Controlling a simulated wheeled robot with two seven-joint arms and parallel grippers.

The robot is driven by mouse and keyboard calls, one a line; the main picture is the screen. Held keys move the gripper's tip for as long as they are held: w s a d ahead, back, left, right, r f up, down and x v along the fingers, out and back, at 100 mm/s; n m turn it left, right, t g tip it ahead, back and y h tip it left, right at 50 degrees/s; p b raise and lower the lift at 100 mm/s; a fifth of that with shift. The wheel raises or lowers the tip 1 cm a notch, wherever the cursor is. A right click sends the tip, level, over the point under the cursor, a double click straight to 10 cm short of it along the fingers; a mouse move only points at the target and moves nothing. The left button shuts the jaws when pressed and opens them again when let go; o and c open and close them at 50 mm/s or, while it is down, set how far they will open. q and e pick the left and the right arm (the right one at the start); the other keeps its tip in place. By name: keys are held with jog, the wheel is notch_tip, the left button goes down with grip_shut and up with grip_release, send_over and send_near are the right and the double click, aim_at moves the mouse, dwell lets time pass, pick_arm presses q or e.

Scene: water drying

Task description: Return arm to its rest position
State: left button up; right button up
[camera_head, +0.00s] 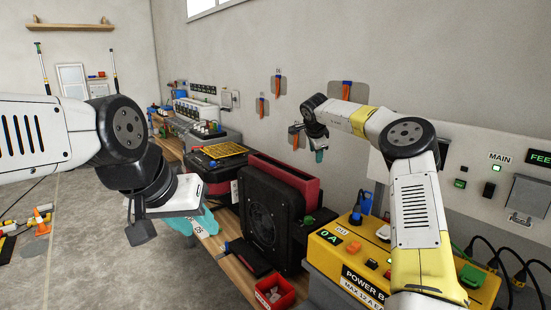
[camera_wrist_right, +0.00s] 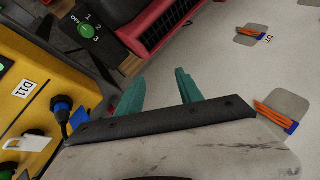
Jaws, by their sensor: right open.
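My right arm comes in from the right, reaching over the yellow power box. Its right gripper (camera_head: 319,155) is near the back wall, with one teal fingertip visible hanging down in the head view. In the right wrist view the two teal fingers of the right gripper (camera_wrist_right: 160,90) stand apart with nothing between them. My left arm comes in from the left.
A black fan unit with a red top (camera_head: 265,212) stands on the bench beside the yellow power box (camera_head: 345,250). A small red bin (camera_head: 275,293) is at the front. Orange-handled tools (camera_head: 277,85) hang on the wall. The grey floor at left is mostly open, with an orange cone (camera_head: 41,222).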

jog(key=s+a+r+n+t, duration=0.15)
jog(key=a+r+t, duration=0.25)
jog(key=r, duration=0.6)
jog(key=a+r+n+t, duration=0.3)
jog(key=a+r, duration=0.1)
jog(key=r, duration=0.5)
jog(key=s+a+r+n+t+y, duration=0.1)
jog(key=s+a+r+n+y, duration=0.3)
jog(key=s, duration=0.3)
jog(key=s+a+r+n+y, duration=0.2)
jog(key=s+a+r+n, duration=0.3)
jog(key=s, duration=0.2)
jog(key=s+d+f+g, duration=0.3)
jog(key=s+d+f, duration=0.2)
jog(key=s, duration=0.8)
jog(key=s+d+f+n+g+h, duration=0.1)
jog(key=s+d+f+g, duration=0.2)
jog(key=s+f, duration=0.7)
jog(key=s+d+f+n+g+h, duration=0.1)
jog(key=s+d+f+g, duration=0.2)
jog(key=s+d+f, duration=0.4)
jog(key=s, duration=0.9)
jog(key=shift+d+f, duration=0.35)
jog(key=shift+f, duration=0.05)
jog(key=shift+w, duration=0.1)
jog(key=shift+c, duration=0.7)
jog(key=shift+d, duration=0.1)
